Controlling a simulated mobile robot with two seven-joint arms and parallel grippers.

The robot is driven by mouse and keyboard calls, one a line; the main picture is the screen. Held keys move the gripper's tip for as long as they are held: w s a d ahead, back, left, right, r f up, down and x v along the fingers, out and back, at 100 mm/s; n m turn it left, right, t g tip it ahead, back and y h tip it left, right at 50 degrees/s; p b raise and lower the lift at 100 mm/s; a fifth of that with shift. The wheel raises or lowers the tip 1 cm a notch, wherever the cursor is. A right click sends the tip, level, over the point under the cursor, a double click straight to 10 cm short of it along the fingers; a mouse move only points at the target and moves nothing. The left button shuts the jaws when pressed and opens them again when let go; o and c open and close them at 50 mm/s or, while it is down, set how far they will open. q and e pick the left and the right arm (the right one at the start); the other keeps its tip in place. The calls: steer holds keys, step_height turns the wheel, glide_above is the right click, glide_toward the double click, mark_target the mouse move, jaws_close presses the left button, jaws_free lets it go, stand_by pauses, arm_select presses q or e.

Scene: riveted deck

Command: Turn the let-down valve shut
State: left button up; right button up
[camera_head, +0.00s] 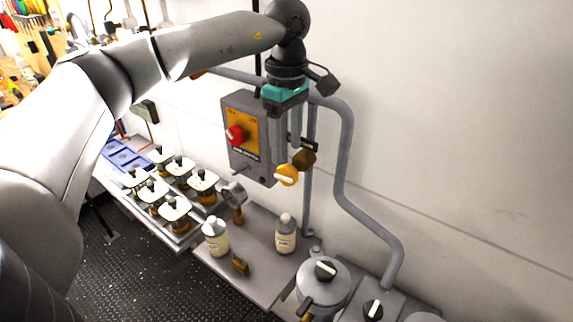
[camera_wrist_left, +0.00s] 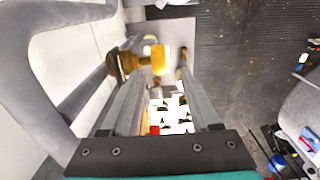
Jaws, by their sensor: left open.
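The let-down valve shows as a yellow knob (camera_head: 287,175) with a white pointer bar, on a brass body (camera_head: 304,158) by the grey pipe along the wall. My left gripper (camera_head: 284,152) reaches down from above, with its fingers just over the knob in the head view. In the left wrist view the knob (camera_wrist_left: 160,59) appears near the fingertips, between the open fingers (camera_wrist_left: 158,76). I cannot tell whether either finger touches it. Nothing is held. My right gripper is in neither view.
A grey control box (camera_head: 247,170) with a red switch (camera_head: 235,134) stands just left of the gripper. A bent grey pipe (camera_head: 345,150) runs at its right. Bottles (camera_head: 285,232) and a lidded pot (camera_head: 323,282) stand below; several white-lidded jars (camera_head: 174,208) fill a tray.

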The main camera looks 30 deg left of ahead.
mark_target(287, 166)
arm_select(q)
step_height(287, 166, down, 6)
steer(key=shift+f+p, duration=0.1)
steer(key=shift+p, duration=0.2)
steer(key=shift+c, duration=0.3)
jaws_close()
